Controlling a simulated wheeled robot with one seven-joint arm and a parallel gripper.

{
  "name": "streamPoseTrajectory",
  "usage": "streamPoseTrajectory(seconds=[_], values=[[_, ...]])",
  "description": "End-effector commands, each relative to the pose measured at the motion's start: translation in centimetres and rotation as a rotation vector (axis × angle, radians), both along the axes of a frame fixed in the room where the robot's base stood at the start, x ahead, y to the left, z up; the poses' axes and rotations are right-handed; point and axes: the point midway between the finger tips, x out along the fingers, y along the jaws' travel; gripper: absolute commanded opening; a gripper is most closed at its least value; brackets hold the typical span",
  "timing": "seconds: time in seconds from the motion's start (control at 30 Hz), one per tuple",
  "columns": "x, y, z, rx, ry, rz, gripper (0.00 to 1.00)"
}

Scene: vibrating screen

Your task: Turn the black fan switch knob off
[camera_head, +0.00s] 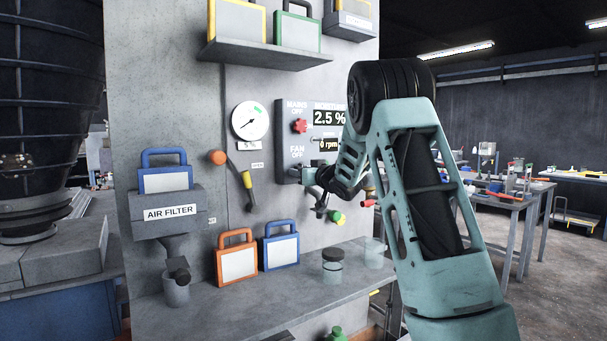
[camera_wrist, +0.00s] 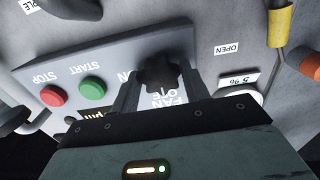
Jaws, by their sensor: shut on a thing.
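The black fan switch knob (camera_wrist: 160,74) shows in the wrist view on the grey control panel, beside the upside-down FAN label. My gripper (camera_wrist: 158,84) has one finger on each side of the knob and is shut on it. In the head view my gripper (camera_head: 312,177) reaches the lower part of the control panel (camera_head: 289,118), just below the FAN OFF label. The knob itself is hidden there behind my gripper. Its exact turn angle is hard to tell.
The panel bears a red mains knob (camera_head: 299,126), a green START button (camera_wrist: 93,88) and a red STOP button (camera_wrist: 52,96). A shelf (camera_head: 290,290) with jars lies below.

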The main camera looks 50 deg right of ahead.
Motion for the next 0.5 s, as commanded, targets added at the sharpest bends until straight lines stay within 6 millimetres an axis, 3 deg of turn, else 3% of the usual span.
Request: streamPoseTrajectory(seconds=[0.07,0.1,0.17,0.5], values=[[-0.03,-0.04,-0.12,0.0,0.003,-0.001,0.23],[-0.03,-0.04,-0.12,0.0,0.003,-0.001,0.54],[-0.03,-0.04,-0.1,-0.001,0.002,-0.001,0.65],[-0.38,0.03,-0.03,0.0,0.0,-0.001,0.65]])
